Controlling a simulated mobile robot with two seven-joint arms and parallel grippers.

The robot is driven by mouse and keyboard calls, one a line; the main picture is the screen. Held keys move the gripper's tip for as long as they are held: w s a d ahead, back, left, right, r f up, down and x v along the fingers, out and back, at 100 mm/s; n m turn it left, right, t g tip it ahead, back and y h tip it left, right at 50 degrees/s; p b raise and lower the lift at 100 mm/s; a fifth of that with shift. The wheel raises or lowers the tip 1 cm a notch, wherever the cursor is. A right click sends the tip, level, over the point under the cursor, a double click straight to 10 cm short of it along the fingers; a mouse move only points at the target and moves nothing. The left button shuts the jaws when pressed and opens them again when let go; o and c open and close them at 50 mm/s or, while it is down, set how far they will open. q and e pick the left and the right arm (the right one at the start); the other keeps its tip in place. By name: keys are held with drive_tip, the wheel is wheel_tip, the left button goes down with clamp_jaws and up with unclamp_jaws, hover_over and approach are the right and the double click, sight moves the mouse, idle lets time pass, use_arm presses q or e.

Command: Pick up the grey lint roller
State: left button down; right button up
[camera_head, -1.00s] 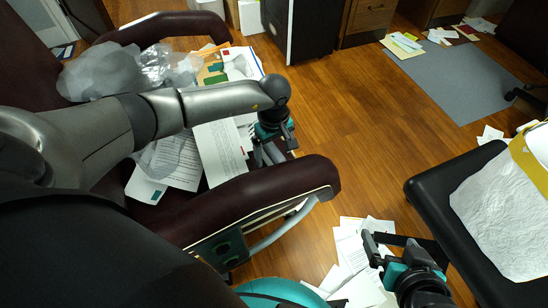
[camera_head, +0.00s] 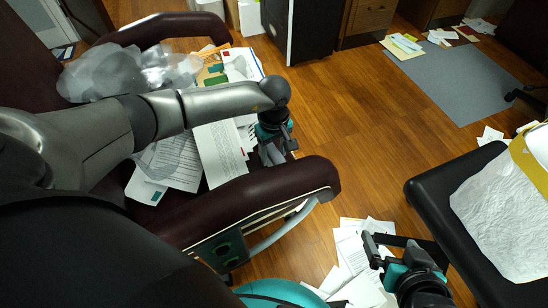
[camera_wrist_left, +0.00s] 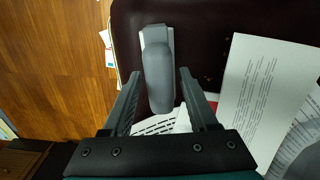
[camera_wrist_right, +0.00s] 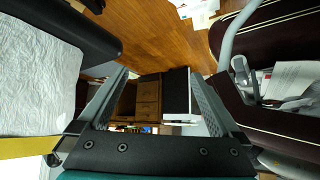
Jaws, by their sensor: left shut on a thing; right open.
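The grey lint roller (camera_wrist_left: 159,80) shows in the left wrist view as a rounded grey body with a paler end. It lies between the fingers of my left gripper (camera_head: 272,148), which is shut on it. In the head view this gripper is over the chair seat, just behind the near armrest. The roller is hard to make out there. My right gripper (camera_head: 385,252) is open and empty, low right in the head view, above papers on the floor and apart from the roller.
The dark red chair's near armrest (camera_head: 262,195) stands beside my left gripper. Papers (camera_head: 222,150) and crumpled translucent plastic (camera_head: 100,75) lie on the seat. A black seat with a white sheet (camera_head: 505,215) stands at right. The wooden floor between is mostly clear.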

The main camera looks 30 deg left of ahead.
sight(274, 150)
use_arm(q)
drive_tip(key=shift+r, duration=0.15)
use_arm(e)
drive_tip(key=shift+s+d, duration=0.1)
use_arm(q)
drive_tip(key=shift+r+p, duration=0.4)
drive_tip(key=shift+r, duration=0.3)
wheel_tip(274, 150, up, 4)
drive_tip(key=shift+w+r+p, duration=0.1)
drive_tip(key=shift+r+p, duration=0.15)
drive_tip(key=shift+p, duration=0.9)
use_arm(e)
drive_tip(key=s+d+g+h, duration=0.2)
drive_tip(key=s+d+g, duration=0.1)
drive_tip(key=d+g, duration=0.1)
use_arm(q)
wheel_tip(274, 150, up, 14)
drive_tip(key=p, duration=0.5)
use_arm(e)
drive_tip(key=s+f+g, duration=0.1)
drive_tip(key=s+f, duration=0.2)
drive_tip(key=f, duration=0.8)
drive_tip(key=shift+s+d+f+g, duration=0.2)
drive_tip(key=shift+d+f+g, duration=0.05)
drive_tip(key=shift+f+g, duration=0.05)
use_arm(q)
drive_tip(key=shift+f, duration=0.1)
